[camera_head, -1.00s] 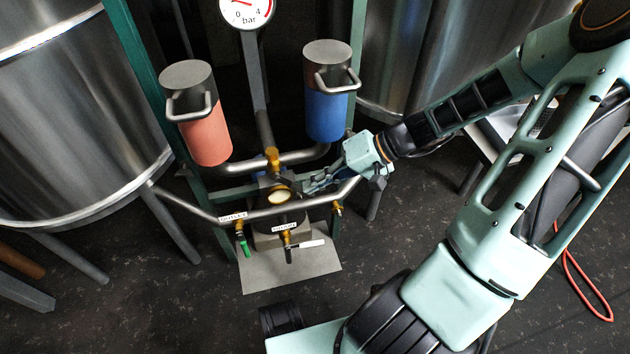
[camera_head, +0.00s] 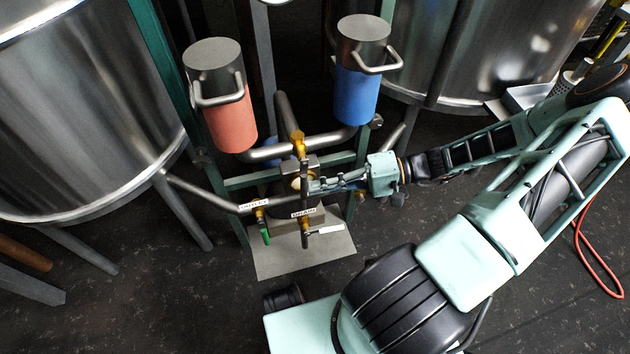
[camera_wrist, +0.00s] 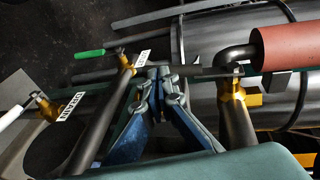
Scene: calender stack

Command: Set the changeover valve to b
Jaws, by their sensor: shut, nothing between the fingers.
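The changeover valve (camera_head: 292,168) is a block with a pale round face in the middle of the pipework, between the red and blue canisters. A dark bar, seemingly its lever, runs upright in front of it in the head view; it lies crosswise in the wrist view (camera_wrist: 205,72). No position letters are readable. My gripper (camera_head: 312,186) is shut and empty, coming from the right with its fingertips at the bar. In the wrist view the blue-grey fingertips (camera_wrist: 161,73) meet by the bar's left end; I cannot tell whether they touch it.
A red canister (camera_head: 230,120) and a blue canister (camera_head: 356,98) hang above. Below are small valves with a green handle (camera_head: 266,237) and a white handle (camera_head: 328,229), with labels beside them. Large steel tanks (camera_head: 80,110) flank the frame.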

